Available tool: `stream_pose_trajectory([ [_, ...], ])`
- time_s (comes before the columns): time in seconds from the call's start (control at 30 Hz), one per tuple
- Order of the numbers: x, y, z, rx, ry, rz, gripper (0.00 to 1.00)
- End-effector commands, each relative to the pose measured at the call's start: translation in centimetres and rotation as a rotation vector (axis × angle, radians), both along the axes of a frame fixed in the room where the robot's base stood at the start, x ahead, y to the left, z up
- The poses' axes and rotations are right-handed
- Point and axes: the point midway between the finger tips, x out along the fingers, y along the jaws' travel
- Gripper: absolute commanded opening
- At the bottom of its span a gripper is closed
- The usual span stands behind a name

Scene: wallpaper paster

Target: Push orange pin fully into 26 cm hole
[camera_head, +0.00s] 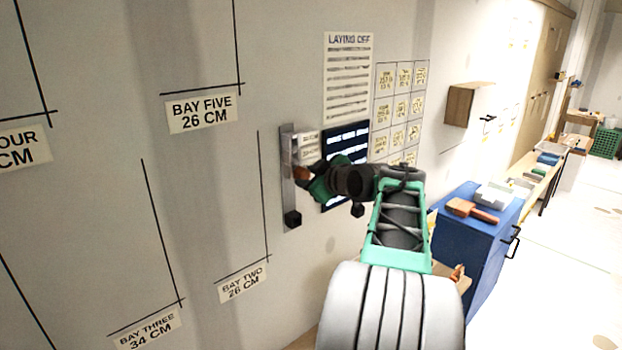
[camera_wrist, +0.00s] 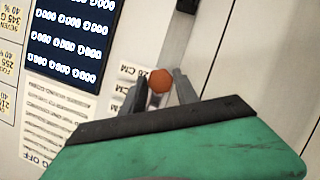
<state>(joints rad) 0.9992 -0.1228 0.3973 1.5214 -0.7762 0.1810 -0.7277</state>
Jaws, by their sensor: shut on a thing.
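The orange pin (camera_wrist: 159,80) shows as a round orange head between the two dark fingertips in the wrist view. It also shows as a small orange patch in the head view (camera_head: 301,173). My gripper (camera_wrist: 160,90) is shut on the pin, at the upright metal strip (camera_head: 288,150) on the wall. The strip also shows in the wrist view (camera_wrist: 176,38). The hole is hidden behind the pin and fingers, so I cannot tell how deep the pin sits.
A black block (camera_head: 292,219) is at the strip's lower end. A dark blue panel (camera_head: 345,140) and a "LAYING OFF" sheet (camera_head: 348,78) are on the wall right of the strip. A blue cabinet (camera_head: 478,240) stands at the right, with a wooden-handled tool (camera_head: 470,210) on top.

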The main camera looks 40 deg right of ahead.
Motion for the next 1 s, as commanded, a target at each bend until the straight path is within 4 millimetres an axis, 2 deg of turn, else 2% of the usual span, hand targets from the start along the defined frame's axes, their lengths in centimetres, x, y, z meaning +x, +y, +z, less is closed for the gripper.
stream_pose_trajectory([
  [0.47,1.2,0.1,0.0,0.000,-0.001,0.001,0.00],
  [0.5,1.2,0.1,0.0,0.000,-0.001,0.001,0.38],
  [0.8,1.2,0.1,0.0,0.000,0.000,0.000,0.62],
  [0.97,1.2,0.0,0.0,0.000,0.000,0.000,0.62],
  [1.0,1.2,0.0,0.0,0.000,0.000,0.000,0.64],
])
